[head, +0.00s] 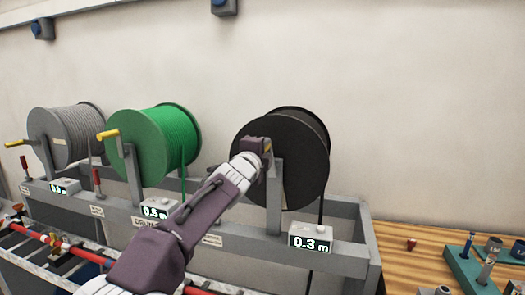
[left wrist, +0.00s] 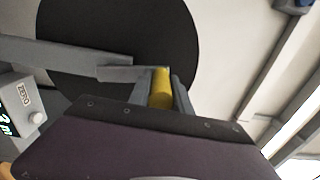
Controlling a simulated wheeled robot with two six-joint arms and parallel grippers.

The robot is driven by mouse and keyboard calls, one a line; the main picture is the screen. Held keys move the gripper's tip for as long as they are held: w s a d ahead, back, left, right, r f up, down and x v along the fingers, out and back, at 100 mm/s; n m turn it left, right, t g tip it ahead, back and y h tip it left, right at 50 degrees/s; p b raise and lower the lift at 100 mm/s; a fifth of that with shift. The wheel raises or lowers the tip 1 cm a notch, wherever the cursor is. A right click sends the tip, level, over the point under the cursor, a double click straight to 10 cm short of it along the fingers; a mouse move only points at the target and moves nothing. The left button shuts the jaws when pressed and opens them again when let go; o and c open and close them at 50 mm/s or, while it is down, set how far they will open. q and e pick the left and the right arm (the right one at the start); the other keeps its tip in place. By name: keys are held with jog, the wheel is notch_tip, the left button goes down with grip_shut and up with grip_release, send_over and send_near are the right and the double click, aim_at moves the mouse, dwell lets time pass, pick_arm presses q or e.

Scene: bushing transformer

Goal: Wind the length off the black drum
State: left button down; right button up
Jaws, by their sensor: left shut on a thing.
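The black drum (head: 300,135) is mounted on the right of the grey rack, with a black length hanging down from its right side (head: 321,212). A counter box (head: 311,238) below it reads 0.3 m. My left gripper (head: 267,148) is at the drum's near face, shut on the yellow crank handle. In the left wrist view, the yellow handle (left wrist: 161,88) stands between the two fingers, with the black drum face (left wrist: 120,35) behind. The gripper hides most of the handle in the head view. My right gripper does not show.
A green drum (head: 158,145) and a grey drum (head: 68,133) stand to the left on the same rack (head: 345,235), each with a yellow crank. A wooden bench (head: 400,250) with a teal fixture (head: 470,272) is at the right.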

pick_arm(q)
jog(key=shift+r, duration=0.15)
jog(key=c, duration=1.2)
grip_release()
jog(key=shift+s+d, duration=0.1)
jog(key=shift+d, duration=0.05)
jog(key=shift+s+a+f+b, duration=0.25)
jog(key=shift+s+b, duration=0.1)
jog(key=shift+b, duration=0.05)
jog(key=b+v, duration=0.1)
jog(key=v, duration=0.3)
jog(key=b+v, duration=0.1)
jog(key=v, duration=0.3)
jog(key=shift+s+r+b, duration=0.2)
jog(key=shift+r+b, duration=0.05)
jog(key=shift+b, duration=0.1)
